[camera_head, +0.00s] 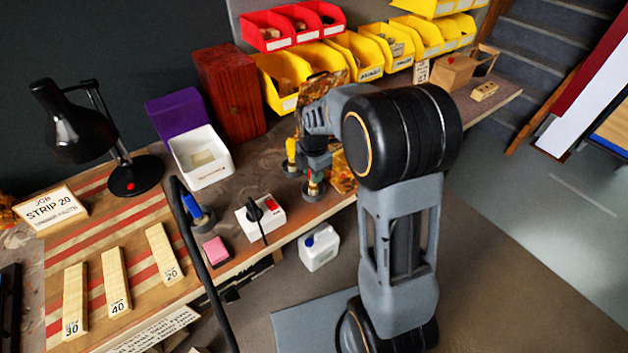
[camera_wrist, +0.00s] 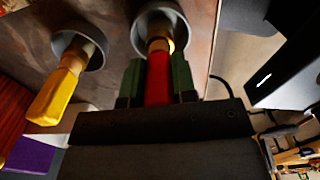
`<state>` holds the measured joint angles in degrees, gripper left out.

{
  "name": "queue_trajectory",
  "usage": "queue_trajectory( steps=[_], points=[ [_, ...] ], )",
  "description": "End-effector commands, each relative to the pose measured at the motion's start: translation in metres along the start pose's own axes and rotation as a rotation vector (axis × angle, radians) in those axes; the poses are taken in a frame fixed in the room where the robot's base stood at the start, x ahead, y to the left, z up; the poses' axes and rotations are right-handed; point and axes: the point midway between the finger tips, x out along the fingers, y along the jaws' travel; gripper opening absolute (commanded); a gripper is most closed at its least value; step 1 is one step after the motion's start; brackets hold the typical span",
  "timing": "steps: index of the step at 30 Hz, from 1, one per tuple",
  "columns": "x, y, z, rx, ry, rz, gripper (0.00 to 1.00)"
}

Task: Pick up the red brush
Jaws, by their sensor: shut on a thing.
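The red brush (camera_wrist: 158,82) has a red handle and a pale metal-coloured collar. Its lower end is inside a round grey cup (camera_wrist: 181,14), and its tip is hidden there. My gripper (camera_wrist: 157,80) is shut on the red handle, with one green-lined finger on each side. In the head view my gripper (camera_head: 315,172) is at the bench's front edge, above the same grey cup (camera_head: 314,195). The brush is mostly hidden by the gripper there.
A yellow brush (camera_head: 291,148) stands in a cup just left of my gripper; it also shows in the wrist view (camera_wrist: 54,98). A blue brush (camera_head: 191,205) stands farther left. A white switch box (camera_head: 272,222) and white bin (camera_head: 222,172) are nearby. Yellow bins (camera_head: 345,62) line the back.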

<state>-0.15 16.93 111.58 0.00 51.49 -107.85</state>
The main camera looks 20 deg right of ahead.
Motion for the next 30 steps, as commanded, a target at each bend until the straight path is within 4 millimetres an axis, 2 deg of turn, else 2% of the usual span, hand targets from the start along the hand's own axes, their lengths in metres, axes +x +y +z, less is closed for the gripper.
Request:
queue_trajectory(
  steps=[8, 13, 17, 22, 30],
  points=[
    [-0.010, 0.000, 0.000, 0.000, 0.000, 0.001, 0.02],
    [-0.034, 0.001, 0.000, 0.000, -0.002, 0.005, 0.02],
    [-0.056, -0.019, -0.005, 0.000, -0.002, 0.006, 0.02],
    [-0.093, -0.048, -0.013, 0.000, -0.002, 0.007, 0.02],
    [-0.115, -0.100, -0.027, 0.000, -0.001, 0.003, 0.02]
  ],
)
